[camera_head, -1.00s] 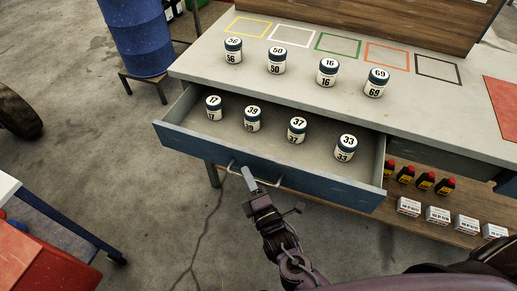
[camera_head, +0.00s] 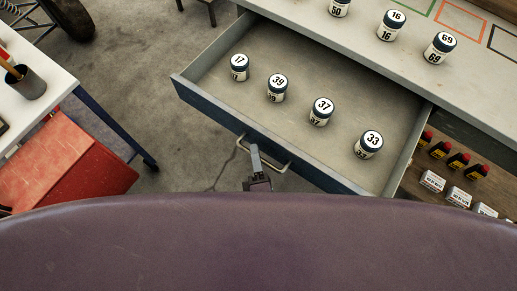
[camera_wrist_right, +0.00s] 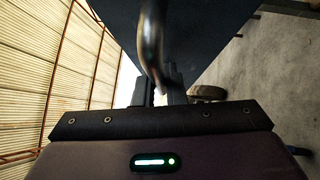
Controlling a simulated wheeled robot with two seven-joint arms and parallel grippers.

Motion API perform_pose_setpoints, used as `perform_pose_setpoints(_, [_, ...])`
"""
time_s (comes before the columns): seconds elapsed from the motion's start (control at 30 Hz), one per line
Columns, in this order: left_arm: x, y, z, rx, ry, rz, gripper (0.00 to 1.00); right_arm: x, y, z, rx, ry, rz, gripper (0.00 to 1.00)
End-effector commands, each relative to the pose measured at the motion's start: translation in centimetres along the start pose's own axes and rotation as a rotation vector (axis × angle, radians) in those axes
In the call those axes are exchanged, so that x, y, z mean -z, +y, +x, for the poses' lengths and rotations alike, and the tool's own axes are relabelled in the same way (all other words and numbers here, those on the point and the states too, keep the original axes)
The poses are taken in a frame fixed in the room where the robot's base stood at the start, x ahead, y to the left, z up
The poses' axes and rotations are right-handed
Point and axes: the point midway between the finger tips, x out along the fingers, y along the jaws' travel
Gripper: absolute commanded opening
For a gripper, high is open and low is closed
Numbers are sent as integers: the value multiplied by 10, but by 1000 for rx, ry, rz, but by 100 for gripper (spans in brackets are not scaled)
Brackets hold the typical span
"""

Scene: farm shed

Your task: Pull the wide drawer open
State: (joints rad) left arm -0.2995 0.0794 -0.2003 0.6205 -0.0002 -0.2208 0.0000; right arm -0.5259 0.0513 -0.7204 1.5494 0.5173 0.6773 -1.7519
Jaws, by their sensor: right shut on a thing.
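The wide drawer (camera_head: 215,106) stands pulled out from under the workbench top, with a blue front and a grey inside. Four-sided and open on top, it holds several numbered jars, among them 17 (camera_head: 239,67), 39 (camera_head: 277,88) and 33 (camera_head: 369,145). My right gripper (camera_head: 256,160) is shut on the drawer's metal bar handle (camera_head: 241,143) at the front. In the right wrist view the handle (camera_wrist_right: 152,45) runs between the fingers (camera_wrist_right: 158,88), with the dark drawer front beyond. My left gripper is not in view.
More numbered jars (camera_head: 391,25) stand on the bench top (camera_head: 350,40). A white table (camera_head: 55,75) and a red box (camera_head: 80,165) are at left. Concrete floor lies between.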

Motion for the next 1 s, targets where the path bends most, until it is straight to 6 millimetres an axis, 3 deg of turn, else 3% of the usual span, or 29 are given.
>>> perform_pose_setpoints(0.2, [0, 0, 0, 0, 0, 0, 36, 0, -1, 0, 2, 0, -1, 0])
perform_pose_setpoints(0.23, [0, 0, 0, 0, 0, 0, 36, 0, -1, 0, 2, 0, -1, 12])
perform_pose_setpoints(0.4, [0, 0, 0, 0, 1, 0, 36, 0, -1, 0, 1, 0, 0, 33])
perform_pose_setpoints(0.73, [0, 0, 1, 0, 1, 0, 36, 0, -1, -4, 2, 1, 0, 33])
perform_pose_setpoints(1.0, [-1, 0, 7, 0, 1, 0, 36, 0, -2, -48, 5, 2, 0, 33])
